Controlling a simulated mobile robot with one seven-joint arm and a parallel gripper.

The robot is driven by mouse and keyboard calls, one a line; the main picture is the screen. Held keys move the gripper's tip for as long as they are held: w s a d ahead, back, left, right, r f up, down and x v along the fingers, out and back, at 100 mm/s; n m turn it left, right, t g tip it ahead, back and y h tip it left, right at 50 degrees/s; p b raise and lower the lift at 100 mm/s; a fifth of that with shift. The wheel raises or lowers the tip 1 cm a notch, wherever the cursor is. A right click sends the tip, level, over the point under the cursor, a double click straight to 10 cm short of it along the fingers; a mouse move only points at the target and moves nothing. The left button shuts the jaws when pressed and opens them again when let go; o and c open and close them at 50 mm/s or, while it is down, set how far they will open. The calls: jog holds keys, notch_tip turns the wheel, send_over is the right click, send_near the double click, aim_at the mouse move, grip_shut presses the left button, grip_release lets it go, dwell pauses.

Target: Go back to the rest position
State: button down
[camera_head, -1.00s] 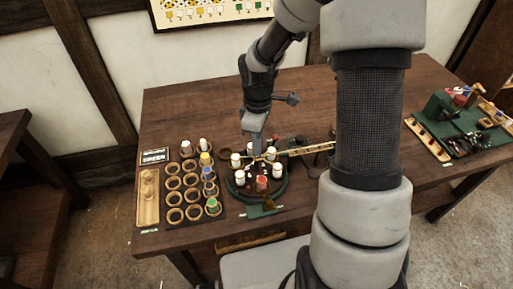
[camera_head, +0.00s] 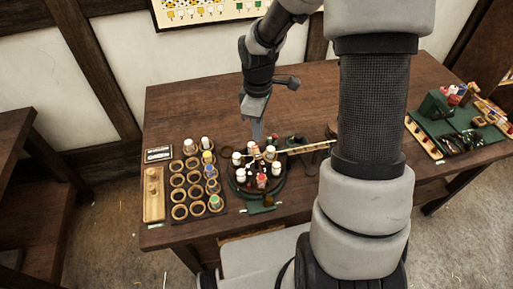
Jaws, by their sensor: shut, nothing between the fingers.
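My gripper (camera_head: 257,133) points down above the back part of a round dark carousel (camera_head: 243,190) on the table. Its fingers look narrow and closed, with nothing seen between them. Several white bobbins and one red-topped bobbin (camera_head: 262,180) stand on the carousel. The fingertips appear close to the white bobbins at the back; I cannot tell the exact gap. My arm's large links cover the middle right of the table.
A rack of wooden rings (camera_head: 179,196) with several bobbins stands left of the carousel, beside a wooden tray (camera_head: 153,208). A pale strip (camera_head: 310,147) reaches right from the carousel. A green mat (camera_head: 430,143) with clutter lies at the right. The table's back left is clear.

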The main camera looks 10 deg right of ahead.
jog(key=s+r+m+t, duration=0.2)
jog(key=s+r+m, duration=0.4)
jog(key=s+r, duration=0.3)
jog(key=s+r+m+t, duration=0.3)
jog(key=s+r+m, duration=0.3)
jog(key=r, duration=0.8)
jog(key=s, duration=0.3)
jog(key=shift+s+t, duration=0.25)
jog(key=shift+t, duration=0.05)
jog(key=w+f+n+g+b, duration=0.3)
jog(key=w+f+b, duration=0.1)
jog(key=w+f, duration=0.65)
jog(key=w+f+n+g+b, duration=0.1)
jog(key=w+f+b, duration=0.2)
jog(key=f, duration=0.6)
jog(key=w+f+n+g+b, duration=0.1)
jog(key=w+f+n+b, duration=0.1)
jog(key=f, duration=0.7)
jog(key=shift+w+f+g+b, duration=0.35)
jog(key=shift+w+b, duration=0.55)
jog(key=shift+b, duration=0.3)
